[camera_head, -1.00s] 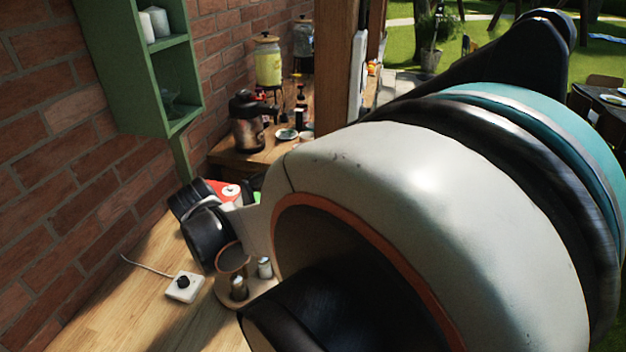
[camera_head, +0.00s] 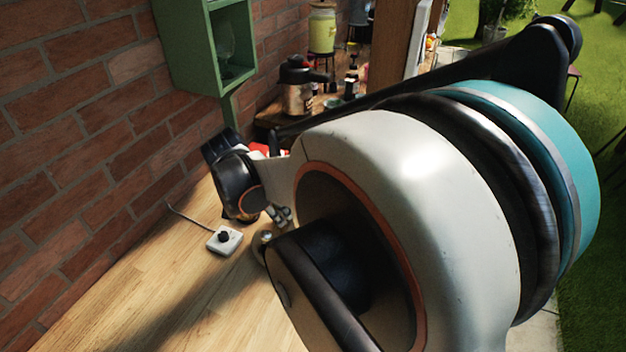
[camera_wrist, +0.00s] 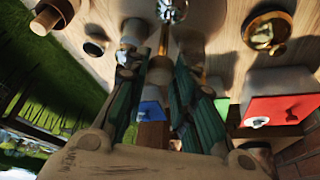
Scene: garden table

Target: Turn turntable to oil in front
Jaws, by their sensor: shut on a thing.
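In the wrist view my gripper (camera_wrist: 158,64) has its two green fingers on either side of a slim light-brown peg-like thing (camera_wrist: 164,40) and is shut on it. A shiny metal top (camera_wrist: 172,9) shows just beyond the peg. A round dark dish with a gold-coloured piece (camera_wrist: 268,32) is at the upper right. I cannot pick out the turntable's full outline or the oil. In the head view my arm hides most of that spot; only a small shiny piece (camera_head: 266,238) shows beside it.
A red box with a white knob (camera_wrist: 290,108) and a blue item (camera_wrist: 151,112) lie near the fingers. A white socket box with a black knob (camera_head: 224,239) sits on the wooden table (camera_head: 150,290) by the brick wall. A green shelf (camera_head: 190,50) hangs above. The table's front left is clear.

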